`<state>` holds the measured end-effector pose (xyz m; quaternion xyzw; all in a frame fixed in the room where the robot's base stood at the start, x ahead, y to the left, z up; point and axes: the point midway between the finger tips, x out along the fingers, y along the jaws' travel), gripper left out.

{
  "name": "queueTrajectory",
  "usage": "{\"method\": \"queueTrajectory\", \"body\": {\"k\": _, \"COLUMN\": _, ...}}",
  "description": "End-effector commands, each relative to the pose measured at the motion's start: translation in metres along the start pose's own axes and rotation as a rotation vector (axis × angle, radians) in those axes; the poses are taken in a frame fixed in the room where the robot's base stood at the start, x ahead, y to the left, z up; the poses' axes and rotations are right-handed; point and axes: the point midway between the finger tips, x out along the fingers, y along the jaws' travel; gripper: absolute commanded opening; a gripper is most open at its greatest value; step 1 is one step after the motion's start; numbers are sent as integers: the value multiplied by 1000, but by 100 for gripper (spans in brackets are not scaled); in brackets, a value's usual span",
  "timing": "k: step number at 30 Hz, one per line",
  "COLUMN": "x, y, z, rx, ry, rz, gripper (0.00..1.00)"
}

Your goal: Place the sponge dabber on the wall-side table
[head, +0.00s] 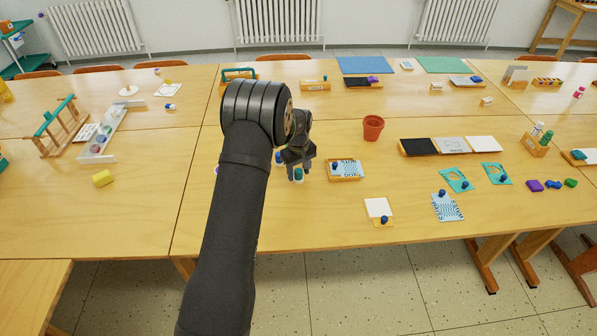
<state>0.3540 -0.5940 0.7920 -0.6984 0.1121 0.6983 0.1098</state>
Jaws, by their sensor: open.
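My gripper (298,172) points down over the near middle table, left of a small tray with a blue-patterned card (345,169). Its jaws are open. A small teal and white piece (298,177), perhaps the sponge dabber, shows at the fingertips; it is partly hidden, and I cannot tell whether the fingers touch it. The wall-side table (300,71) is the far row, in front of the radiators. It bears blue and green mats, and small trays.
A terracotta pot (373,127) stands right of my gripper, with a long three-panel tray (450,146) beyond it. Stencils, stamps and cards lie at the right. My arm hides part of the table.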

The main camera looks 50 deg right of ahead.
Motion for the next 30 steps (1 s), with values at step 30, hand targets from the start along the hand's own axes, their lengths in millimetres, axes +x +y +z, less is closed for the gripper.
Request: {"method": "queueTrajectory", "body": {"k": 30, "x": -120, "y": 0, "z": 0, "rx": -1, "ry": 0, "rz": -2, "gripper": 48}}
